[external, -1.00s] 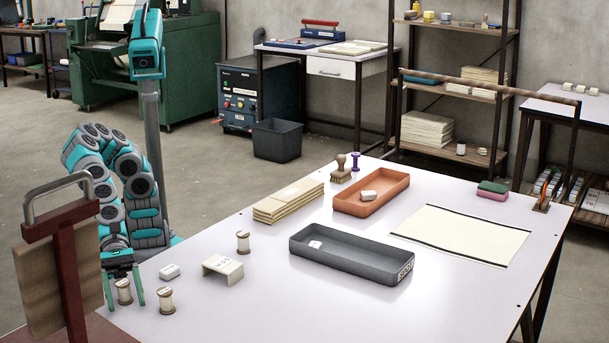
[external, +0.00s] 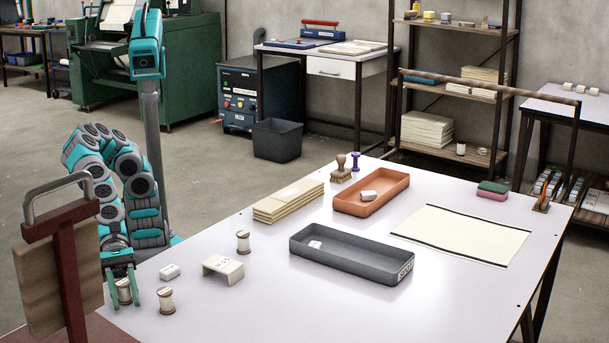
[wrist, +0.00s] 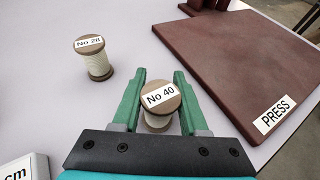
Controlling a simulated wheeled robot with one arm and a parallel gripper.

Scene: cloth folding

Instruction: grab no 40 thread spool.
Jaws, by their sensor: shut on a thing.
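The No 40 thread spool (wrist: 159,97) stands upright on the white table, its label readable in the wrist view. My gripper (wrist: 160,88) has its green fingers shut on the spool, one on each side. In the external view my gripper (external: 124,290) is at the table's near left corner, around the spool (external: 125,291), which is partly hidden by the fingers. The No 28 spool (wrist: 94,58) stands apart to the left in the wrist view; in the external view a spool (external: 166,300) stands just right of my gripper.
The brown PRESS board (wrist: 240,65) lies close to the right in the wrist view. A white block (external: 169,272), another spool (external: 243,241), a bent card stand (external: 223,268) and a grey tray (external: 350,262) are further along the table. The table's front middle is clear.

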